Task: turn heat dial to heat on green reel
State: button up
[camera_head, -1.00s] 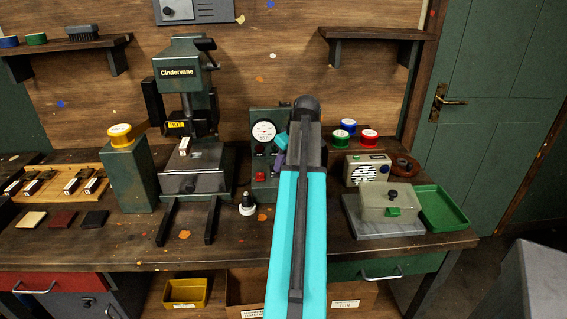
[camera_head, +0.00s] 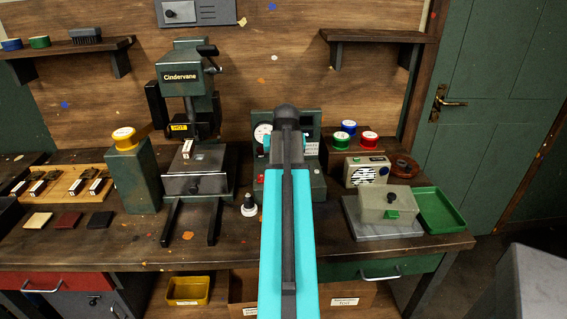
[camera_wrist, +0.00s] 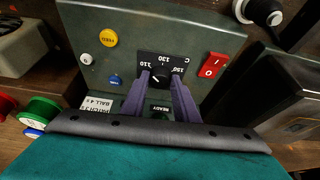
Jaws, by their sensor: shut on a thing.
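The heat dial (camera_wrist: 160,76) is a dark knob on a black plate marked 110, 130 and 150 C, on the face of a green control box (camera_wrist: 110,30). In the wrist view, the purple fingers of my gripper (camera_wrist: 161,80) are shut on the dial, one on each side. Its exact pointer setting is hard to read. In the head view my arm hides the dial and gripper, while the control box (camera_head: 315,165) shows around it.
A red rocker switch (camera_wrist: 212,65), yellow button (camera_wrist: 110,38) and blue button (camera_wrist: 115,79) flank the dial plate. The Cindervane press (camera_head: 190,120) stands left of the box.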

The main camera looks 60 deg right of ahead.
jog(key=m, duration=0.1)
jog(key=m+g+p, duration=0.1)
jog(key=m, duration=0.2)
jog(key=shift+w+a+m+g+h, duration=0.1)
jog(key=shift+w+m+g+h, duration=0.2)
jog(key=shift+g+h, duration=0.1)
jog(key=shift+w+m+g+p, duration=0.1)
jog(key=shift+m+g+p, duration=0.5)
jog(key=shift+m, duration=1.6)
jog(key=shift+g, duration=0.3)
jog(key=o, duration=1)
jog(key=shift+o, duration=0.2)
jog(key=shift+b, duration=0.3)
jog(key=s+b+v, duration=0.1)
jog(key=b+v, duration=0.1)
jog(key=v, duration=1.1)
jog(key=shift+w+a+r, duration=0.15)
jog(key=shift+w+r, duration=0.25)
jog(key=shift+w, duration=0.05)
jog(key=shift+f, duration=0.1)
